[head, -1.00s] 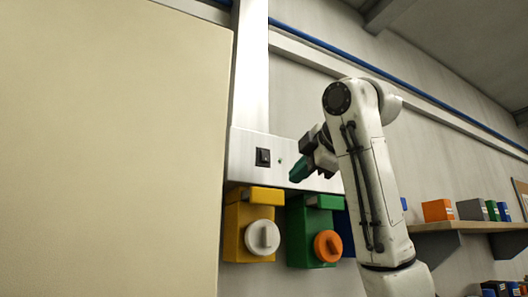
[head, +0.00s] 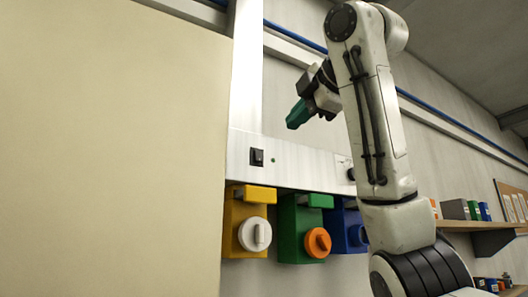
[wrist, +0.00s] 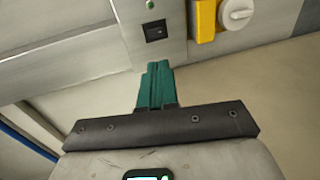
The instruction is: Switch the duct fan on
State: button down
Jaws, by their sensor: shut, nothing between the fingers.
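A black rocker switch (head: 257,157) sits on the pale metal panel (head: 303,160) in the head view, with a small green indicator (head: 273,160) to its right. In the wrist view the switch (wrist: 156,31) lies just beyond the fingertips, and the green indicator (wrist: 150,4) is at the top edge. My gripper (head: 292,122) has teal fingers, shut and empty, held above and right of the switch in the head view, apart from the panel. The fingers (wrist: 158,65) look closed together in the wrist view too. No duct fan is recognisable.
Yellow (head: 233,240), green (head: 291,247) and blue (head: 345,248) boxes with round knobs hang below the panel. A large cream surface (head: 120,150) fills the left. A shelf (head: 480,227) with small boxes is at right. Open space lies before the wall.

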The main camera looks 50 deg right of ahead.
jog(key=p, duration=0.5)
send_near(258, 159)
jog(key=p+x, duration=0.3)
jog(key=x, duration=0.4)
jog(key=shift+r, duration=0.2)
jog(key=shift+s+f, duration=0.1)
